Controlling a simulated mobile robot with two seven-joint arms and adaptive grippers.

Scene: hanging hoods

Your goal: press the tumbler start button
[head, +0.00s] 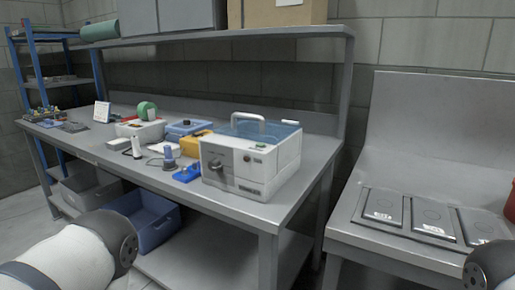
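The tumbler appears to be the white and grey machine (251,158) with a blue-tinted lid and a white top handle, near the right end of the workbench. Its front has a dark knob and a small round dark feature at upper right, which may be the start button (260,145); it is too small to be sure. My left arm shows at the bottom left and my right arm at the bottom right edge, both well short of the machine. Neither gripper is in the picture.
The grey workbench (255,212) holds bins, a green roll (147,110) and small blue parts left of the machine. A shelf runs above it. Crates (150,219) sit on the lower shelf. A second bench (385,247) with flat panels stands at right.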

